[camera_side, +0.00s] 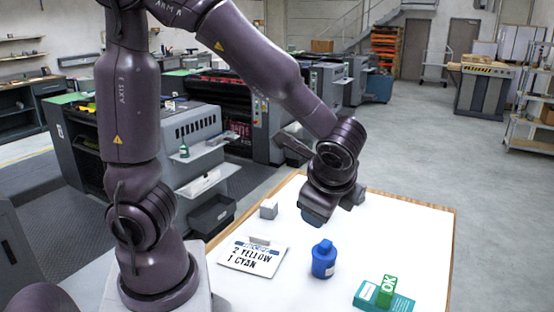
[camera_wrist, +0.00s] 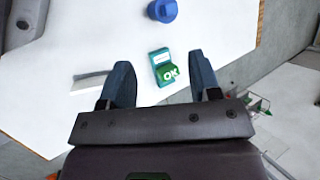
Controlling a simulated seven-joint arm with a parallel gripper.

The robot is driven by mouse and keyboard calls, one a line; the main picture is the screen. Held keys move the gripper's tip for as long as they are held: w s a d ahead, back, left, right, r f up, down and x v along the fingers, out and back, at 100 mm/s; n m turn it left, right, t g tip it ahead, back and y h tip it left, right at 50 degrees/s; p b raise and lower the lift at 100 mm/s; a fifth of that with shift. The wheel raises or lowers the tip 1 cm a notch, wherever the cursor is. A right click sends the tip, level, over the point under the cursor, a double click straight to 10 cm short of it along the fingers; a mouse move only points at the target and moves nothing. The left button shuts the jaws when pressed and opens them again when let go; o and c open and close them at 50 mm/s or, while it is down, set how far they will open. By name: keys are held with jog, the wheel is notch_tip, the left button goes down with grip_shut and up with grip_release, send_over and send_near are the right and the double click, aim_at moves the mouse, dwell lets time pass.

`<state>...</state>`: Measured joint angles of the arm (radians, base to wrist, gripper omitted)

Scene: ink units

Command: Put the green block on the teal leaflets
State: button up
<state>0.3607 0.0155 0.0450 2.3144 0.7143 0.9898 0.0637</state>
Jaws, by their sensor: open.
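The green block (camera_side: 387,291), marked OK, stands upright on the teal leaflets (camera_side: 368,296) at the front right of the table in the side view. In the wrist view the green block (camera_wrist: 168,75) overlaps the near part of the leaflets (camera_wrist: 158,57). My gripper (camera_side: 328,215) is open and empty, raised above the table, behind and to the left of the block in the side view. In the wrist view its two fingers (camera_wrist: 160,64) appear on either side of the block and leaflets, with clear space between; I see no contact.
A blue bottle (camera_side: 323,262) stands left of the leaflets. The white table (camera_side: 420,235) is bare at the back right, with a wooden edge.

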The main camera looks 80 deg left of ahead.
jog(key=s+r+n+t+h, duration=0.4)
jog(key=s+r+n+h, duration=0.2)
jog(key=s+r+n, duration=0.2)
jog(key=shift+d+r+n, duration=0.4)
jog(key=shift+r+n, duration=0.15)
jog(key=shift+n, duration=0.25)
